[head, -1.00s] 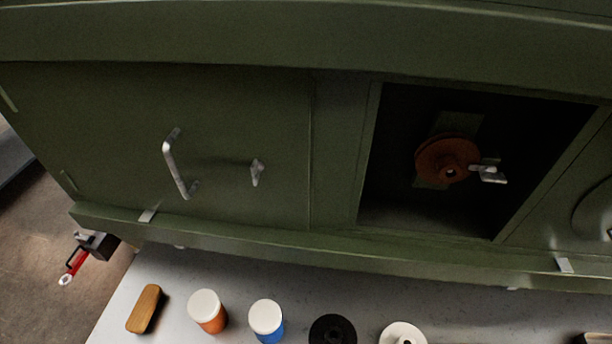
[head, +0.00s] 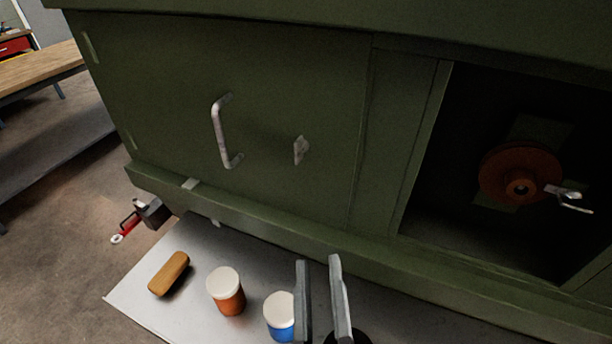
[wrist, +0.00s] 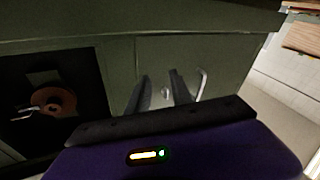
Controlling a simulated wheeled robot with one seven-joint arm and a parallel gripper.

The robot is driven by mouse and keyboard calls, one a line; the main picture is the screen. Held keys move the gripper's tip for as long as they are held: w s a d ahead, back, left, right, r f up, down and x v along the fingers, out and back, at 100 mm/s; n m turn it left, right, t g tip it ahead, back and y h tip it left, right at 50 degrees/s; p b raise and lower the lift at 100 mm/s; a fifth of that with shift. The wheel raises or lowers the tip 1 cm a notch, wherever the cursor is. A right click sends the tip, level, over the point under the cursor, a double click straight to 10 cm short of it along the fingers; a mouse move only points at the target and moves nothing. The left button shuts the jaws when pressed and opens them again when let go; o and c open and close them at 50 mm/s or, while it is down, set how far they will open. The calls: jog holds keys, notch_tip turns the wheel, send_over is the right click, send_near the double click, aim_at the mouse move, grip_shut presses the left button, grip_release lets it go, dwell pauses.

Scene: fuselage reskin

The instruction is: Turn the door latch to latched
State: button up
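The door latch (head: 300,150) is a small pale metal tab on the green door panel (head: 290,80), to the right of the bar handle (head: 225,132). The tab stands roughly upright, slightly tilted. My gripper (head: 319,262) shows at the bottom of the head view, below the latch and apart from it. Its two fingers are spread with nothing between them. In the wrist view the latch (wrist: 165,91) appears between and beyond the fingers of my gripper (wrist: 160,78), with the bar handle (wrist: 202,84) to the right.
An open bay (head: 440,200) to the right holds a brown pulley (head: 521,174) with a metal fitting. A shelf (head: 150,305) below carries a wooden block (head: 169,273), an orange jar (head: 226,290) and a blue jar (head: 281,316). A wooden-topped bench (head: 45,75) stands far left.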

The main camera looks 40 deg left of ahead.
jog(key=m+t+h+b, duration=0.1)
jog(key=m+t+b, duration=0.1)
send_near(295, 153)
jog(key=a, duration=0.6)
notch_tip(295, 153, up, 3)
jog(key=s+m+h, duration=0.1)
jog(key=m+h, duration=0.2)
jog(key=h, duration=0.1)
jog(key=w+m+h, duration=0.1)
jog(key=w, duration=0.1)
jog(key=w+m+h, duration=0.1)
jog(key=w, duration=0.2)
jog(key=w+d+m+h+p, duration=0.1)
jog(key=w, duration=0.1)
jog(key=shift+w+f, duration=0.35)
grip_shut()
